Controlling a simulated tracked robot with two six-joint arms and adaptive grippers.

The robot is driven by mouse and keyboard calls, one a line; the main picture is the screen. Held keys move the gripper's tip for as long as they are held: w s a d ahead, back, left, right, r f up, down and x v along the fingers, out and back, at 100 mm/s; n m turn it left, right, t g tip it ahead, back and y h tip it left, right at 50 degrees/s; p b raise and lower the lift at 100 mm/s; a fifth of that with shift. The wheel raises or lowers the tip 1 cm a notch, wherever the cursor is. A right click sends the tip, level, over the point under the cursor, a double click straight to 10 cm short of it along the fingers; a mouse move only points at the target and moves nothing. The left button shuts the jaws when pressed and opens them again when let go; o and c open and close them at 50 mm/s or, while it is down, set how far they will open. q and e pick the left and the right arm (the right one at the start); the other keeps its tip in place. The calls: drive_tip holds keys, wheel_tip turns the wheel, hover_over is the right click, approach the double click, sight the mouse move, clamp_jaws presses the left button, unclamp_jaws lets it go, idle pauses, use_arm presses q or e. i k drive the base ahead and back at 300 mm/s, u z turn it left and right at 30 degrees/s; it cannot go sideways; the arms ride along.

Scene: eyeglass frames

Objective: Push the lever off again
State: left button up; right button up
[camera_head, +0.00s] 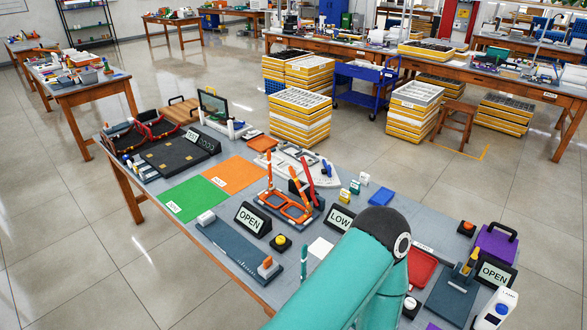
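Several lever-like parts stand on the table (225,262), and I cannot tell which is the task's lever. An orange knob (267,264) sits at the right end of a long grey-blue board (232,247), near a sign reading OPEN (251,219). A red upright bar (307,181) leans beside the orange eyeglass frame (288,206), near a sign reading LOW (340,218). A yellow upright handle (471,261) stands on a dark board (450,298) at the right, beside another OPEN sign (494,273). Neither of my grippers is in view.
My teal arm link rises from the bottom and hides part of the table's front right. A green mat (192,199) and an orange mat (235,174) lie at left. A red tray (421,270) and a purple case (496,243) are at right.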

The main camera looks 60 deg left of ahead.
sight(311, 185)
drive_tip(key=u, duration=0.15)
drive_tip(key=k, duration=1.4)
drive_tip(key=z, duration=1.95)
drive_tip(key=i, duration=0.1)
drive_tip(key=u, duration=3.9)
drive_tip(key=i, duration=1.05)
drive_tip(key=z, duration=0.1)
drive_tip(key=k, duration=0.9)
drive_tip(key=u, duration=0.2)
drive_tip(key=i, duration=0.7)
